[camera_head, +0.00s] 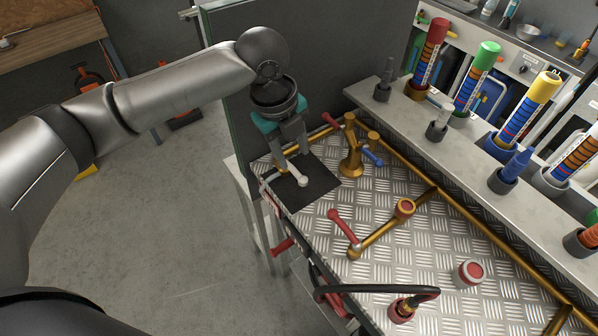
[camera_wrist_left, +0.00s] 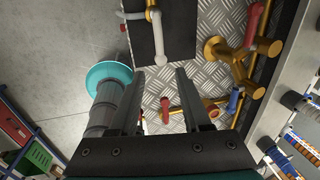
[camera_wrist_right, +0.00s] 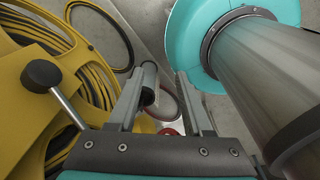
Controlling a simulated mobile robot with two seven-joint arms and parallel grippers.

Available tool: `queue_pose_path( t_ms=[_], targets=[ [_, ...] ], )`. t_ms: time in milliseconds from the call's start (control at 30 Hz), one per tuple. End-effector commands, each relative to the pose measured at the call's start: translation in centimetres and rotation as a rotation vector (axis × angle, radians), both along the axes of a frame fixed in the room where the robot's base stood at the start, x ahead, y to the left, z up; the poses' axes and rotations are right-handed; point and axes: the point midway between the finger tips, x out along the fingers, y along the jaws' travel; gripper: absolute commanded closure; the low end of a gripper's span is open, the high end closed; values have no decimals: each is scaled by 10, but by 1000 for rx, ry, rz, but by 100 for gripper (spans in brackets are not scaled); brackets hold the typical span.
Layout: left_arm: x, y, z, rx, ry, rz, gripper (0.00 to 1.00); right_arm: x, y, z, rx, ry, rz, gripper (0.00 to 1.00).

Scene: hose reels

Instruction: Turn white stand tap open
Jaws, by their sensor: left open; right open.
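The white stand tap's lever (camera_head: 292,173) shows in the head view over a black plate (camera_head: 318,181) at the bench's left end. In the left wrist view the white lever (camera_wrist_left: 159,38) points down the picture, its end just beyond my fingertips. My left gripper (camera_head: 290,154) is open above the lever, with nothing between its fingers; I cannot tell whether it touches the lever. The tap's base is mostly hidden in the head view. My right gripper (camera_wrist_right: 158,79) is open and empty in the right wrist view, away from the tap.
A brass tap with red and blue levers (camera_head: 352,160) stands just right of the plate. A red lever (camera_head: 343,229) lies nearer on the treadplate bench. A shelf with coloured cylinders (camera_head: 428,55) runs behind. A yellow hose reel (camera_wrist_right: 50,65) is beside my right gripper.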

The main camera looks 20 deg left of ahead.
Motion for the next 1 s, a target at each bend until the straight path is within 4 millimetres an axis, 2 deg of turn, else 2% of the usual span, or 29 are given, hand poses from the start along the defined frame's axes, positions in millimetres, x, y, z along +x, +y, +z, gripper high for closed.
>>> queue_pose_path(
  t_ms=[33, 200, 400, 800, 1000],
  targets=[
    [1, -1, -14, 0, 5, 0, 52, 0, 0, -3, 0, 1, 0, 50],
    [6, -6, -47, 0, 3, 1, 52, -1, 0, -8, 1, 1, 0, 50],
    [10, -9, -71, 0, 2, 0, 52, -1, 1, -11, 1, 1, 0, 50],
    [12, -9, -78, 0, -1, 0, 52, -1, 2, -12, 3, 2, -1, 50],
    [12, -10, -78, 0, -1, 0, 73, -1, 2, -12, 3, 2, -1, 50]
  ],
)
